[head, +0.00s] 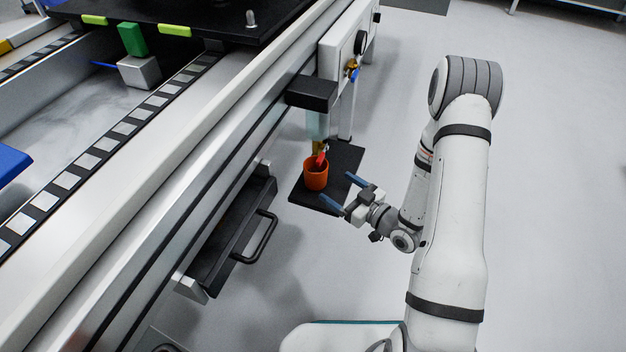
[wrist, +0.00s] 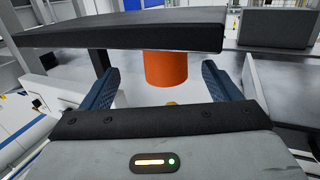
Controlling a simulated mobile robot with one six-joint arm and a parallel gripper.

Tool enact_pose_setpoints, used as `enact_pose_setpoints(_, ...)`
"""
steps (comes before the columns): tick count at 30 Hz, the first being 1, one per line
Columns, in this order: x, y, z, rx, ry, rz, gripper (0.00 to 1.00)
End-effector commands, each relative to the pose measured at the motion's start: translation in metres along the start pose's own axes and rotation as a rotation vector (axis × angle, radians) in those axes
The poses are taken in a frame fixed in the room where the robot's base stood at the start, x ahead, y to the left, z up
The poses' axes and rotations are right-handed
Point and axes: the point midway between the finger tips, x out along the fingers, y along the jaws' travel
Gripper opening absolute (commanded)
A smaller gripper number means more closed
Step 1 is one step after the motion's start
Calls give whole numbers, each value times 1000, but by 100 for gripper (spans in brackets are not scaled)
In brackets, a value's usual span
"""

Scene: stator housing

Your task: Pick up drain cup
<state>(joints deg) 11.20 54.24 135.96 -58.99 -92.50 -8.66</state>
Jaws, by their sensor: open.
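The drain cup is an orange cup (head: 316,178) standing on a small black shelf (head: 345,160) beside the machine. My gripper (head: 337,191) is open and empty, with its blue fingers pointing at the cup from the right. The wrist view seems upside down: there the cup (wrist: 166,70) appears between the two open fingers (wrist: 160,72), just beyond their tips, against the black shelf (wrist: 120,32). The cup looks apart from the fingers. Part of the cup's rim is hidden in the wrist view.
A brass valve with a red handle (head: 321,159) sits right over the cup, below a clear bowl (head: 317,125) and a black block (head: 311,93). A black drawer with a handle (head: 258,236) is to the left.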

Motion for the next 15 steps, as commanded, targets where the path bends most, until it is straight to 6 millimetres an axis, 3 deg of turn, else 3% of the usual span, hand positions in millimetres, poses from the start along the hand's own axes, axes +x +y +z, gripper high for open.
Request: enact_pose_setpoints(15, 63, -5, 3, -3, -1, 1, 83)
